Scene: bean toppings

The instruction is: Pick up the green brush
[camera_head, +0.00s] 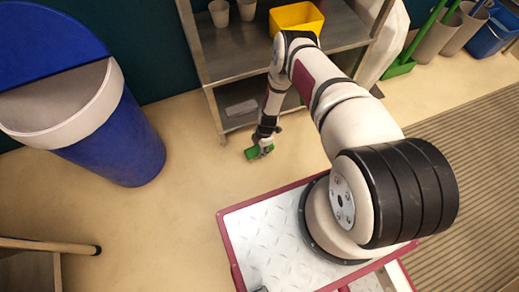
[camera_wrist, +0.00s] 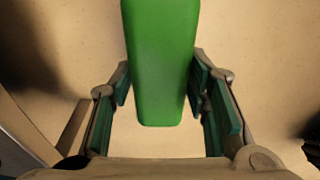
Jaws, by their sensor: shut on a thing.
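The green brush (camera_head: 252,153) shows in the head view as a small green block at the end of my arm, low over the beige floor near the shelf's front. My gripper (camera_head: 265,147) is shut on it. In the wrist view the brush (camera_wrist: 160,55) is a smooth green bar with a rounded end, running from the top edge to between the two fingers of my gripper (camera_wrist: 161,82). The far end of the brush is out of the wrist view. I cannot tell whether it touches the floor.
A metal shelf (camera_head: 235,65) stands behind my gripper, with a yellow bin (camera_head: 296,18) and white cups (camera_head: 219,12) on it. A blue barrel-shaped bin (camera_head: 120,140) stands at left. Grey bins (camera_head: 437,40) and a green long-handled tool (camera_head: 398,69) are at upper right.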

